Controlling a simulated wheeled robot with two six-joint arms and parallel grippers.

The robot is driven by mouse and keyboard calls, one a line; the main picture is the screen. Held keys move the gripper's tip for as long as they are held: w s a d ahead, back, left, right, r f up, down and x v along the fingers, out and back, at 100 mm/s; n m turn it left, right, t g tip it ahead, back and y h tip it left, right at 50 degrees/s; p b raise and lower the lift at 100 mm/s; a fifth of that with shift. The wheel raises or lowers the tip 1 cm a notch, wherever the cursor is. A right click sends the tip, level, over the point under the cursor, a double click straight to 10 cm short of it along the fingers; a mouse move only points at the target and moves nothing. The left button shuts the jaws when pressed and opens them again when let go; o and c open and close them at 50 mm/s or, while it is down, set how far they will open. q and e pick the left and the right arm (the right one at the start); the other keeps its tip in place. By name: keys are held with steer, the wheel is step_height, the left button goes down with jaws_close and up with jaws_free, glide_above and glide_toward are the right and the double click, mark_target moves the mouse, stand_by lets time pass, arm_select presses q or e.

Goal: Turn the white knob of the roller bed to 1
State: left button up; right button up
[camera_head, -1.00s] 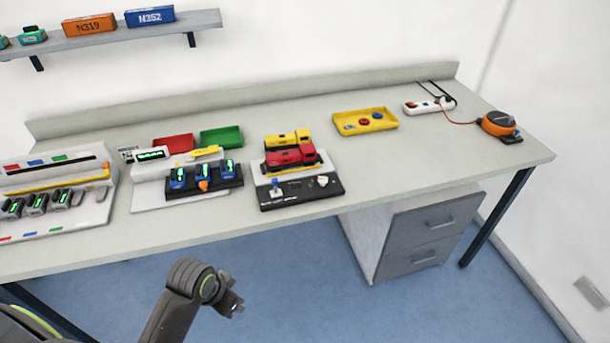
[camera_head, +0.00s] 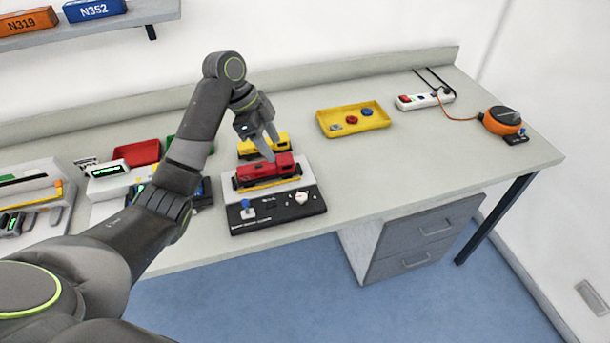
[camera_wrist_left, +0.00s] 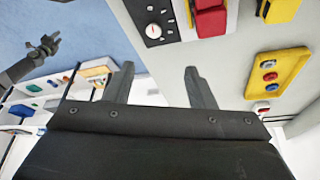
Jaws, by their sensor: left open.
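The roller bed's black panel (camera_head: 278,214) faces the table's front edge. The white knob (camera_head: 301,197) is on its right part; a blue-topped lever (camera_head: 246,207) is on its left. In the left wrist view the white knob (camera_wrist_left: 154,31) shows with marks around it, too small to read. A red locomotive (camera_head: 266,172) sits behind the panel, with a yellow one (camera_head: 265,146) behind it. My left gripper (camera_head: 273,149) is open and empty, pointing down above the locomotives, apart from the knob. My right gripper (camera_wrist_left: 44,45) seems to show small in the left wrist view.
A yellow tray (camera_head: 354,121) with round parts lies right of the roller bed. A power strip (camera_head: 424,100) and an orange device (camera_head: 500,120) are farther right. My left arm covers part of the devices on the left. The table right of the panel is clear.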

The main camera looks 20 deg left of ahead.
arm_select(q)
steer(key=b, duration=0.5)
glide_toward(301, 196)
steer(key=p+x, duration=0.1)
steer(key=x, duration=0.6)
steer(key=shift+d+f+p, duration=0.15)
steer(key=shift+f+p, duration=0.2)
steer(key=shift+f, duration=0.05)
arm_select(e)
steer(key=s+f, duration=0.1)
steer(key=s, duration=0.1)
steer(key=s+f, duration=0.2)
steer(key=shift+s+f, duration=0.1)
steer(key=shift+f, duration=0.1)
